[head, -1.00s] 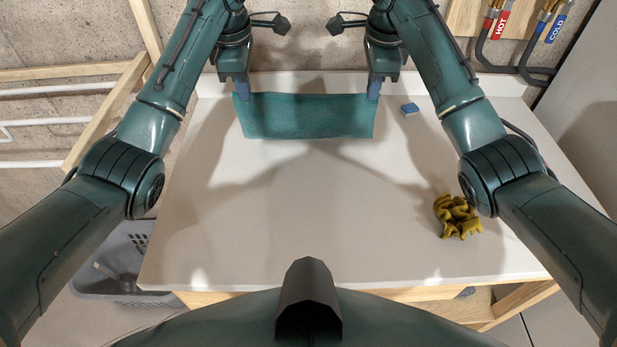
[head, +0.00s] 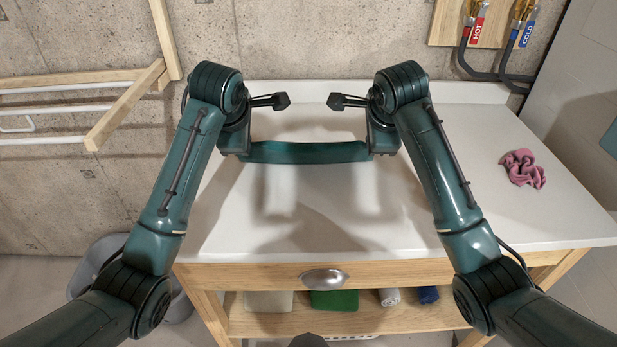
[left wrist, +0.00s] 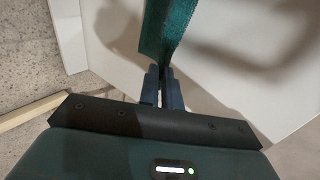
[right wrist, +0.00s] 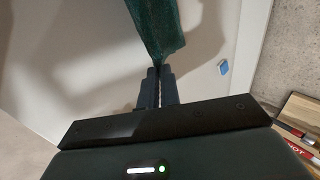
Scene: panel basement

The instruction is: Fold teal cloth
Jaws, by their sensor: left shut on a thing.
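The teal cloth (head: 305,153) is stretched as a narrow band between my two grippers, above the far part of the white worktop (head: 310,225). My left gripper (left wrist: 162,72) is shut on one end of the cloth, which shows above its jaws in the left wrist view (left wrist: 165,30). My right gripper (right wrist: 154,73) is shut on the other end, which rises from its jaws in the right wrist view (right wrist: 155,25). I cannot tell whether the cloth's lower edge touches the worktop.
A crumpled pink cloth (head: 523,168) lies on the worktop at the right. The middle worktop is clear.

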